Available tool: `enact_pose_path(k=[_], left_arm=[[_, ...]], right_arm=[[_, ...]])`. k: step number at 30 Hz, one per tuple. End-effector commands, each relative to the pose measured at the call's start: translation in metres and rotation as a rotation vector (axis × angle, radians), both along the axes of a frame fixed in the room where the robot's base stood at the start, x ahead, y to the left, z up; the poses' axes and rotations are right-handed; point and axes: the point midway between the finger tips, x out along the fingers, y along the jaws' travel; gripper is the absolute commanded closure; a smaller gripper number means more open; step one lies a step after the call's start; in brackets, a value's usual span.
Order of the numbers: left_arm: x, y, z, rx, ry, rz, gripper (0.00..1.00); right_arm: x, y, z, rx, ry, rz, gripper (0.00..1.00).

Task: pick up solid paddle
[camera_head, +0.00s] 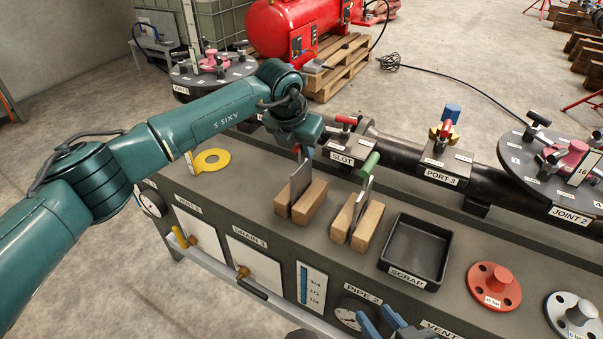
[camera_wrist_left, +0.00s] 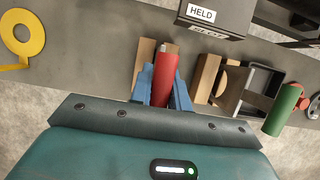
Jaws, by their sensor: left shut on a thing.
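A grey plate (camera_head: 299,182) stands upright between two wooden blocks (camera_head: 309,203) on the bench. Its red handle (camera_wrist_left: 163,76) lies between the blue fingers of my left gripper (camera_wrist_left: 162,92), which is shut on it. In the head view my left gripper (camera_head: 304,151) is just above this plate, and my wrist hides most of the handle. A second upright plate (camera_head: 362,200) with a green handle (camera_head: 370,165) stands between wooden blocks to the right. My right gripper (camera_head: 382,320) shows only partly at the bottom edge, its blue fingers apart.
An empty black SCRAP tray (camera_head: 412,275) and a red flanged disc (camera_head: 494,287) sit to the right. A yellow ring (camera_head: 210,160) lies to the left. The black pipe (camera_head: 400,158) with its SLOT and PORT 3 fittings runs behind the blocks.

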Motion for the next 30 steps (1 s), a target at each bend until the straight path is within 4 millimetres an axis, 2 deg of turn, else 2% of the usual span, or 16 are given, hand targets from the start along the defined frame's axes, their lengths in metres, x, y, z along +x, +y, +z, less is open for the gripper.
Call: enact_pose_path(k=[5,8,18,21,24,30], left_arm=[[0.001,-0.001,0.005,-0.003,-0.005,-0.001,1.0],[0.001,-0.001,0.015,-0.002,-0.007,-0.001,1.0],[0.001,-0.001,0.077,-0.003,-0.008,-0.001,1.0],[0.001,-0.001,0.09,-0.004,-0.006,0.0,1.0],[0.001,0.0,0.098,-0.002,-0.005,0.0,1.0],[0.0,0.0,0.102,-0.003,-0.003,0.0,1.0]], right_arm=[[0.0,0.0,0.0,0.001,0.0,0.001,0.64],[0.0,0.0,0.0,0.001,0.0,0.001,0.64],[0.0,0.0,0.0,0.001,-0.004,-0.001,0.64],[0.0,0.0,0.0,0.001,-0.005,-0.001,0.64],[0.0,0.0,0.0,0.001,-0.005,-0.001,0.64],[0.0,0.0,0.001,0.0,-0.006,-0.001,0.64]])
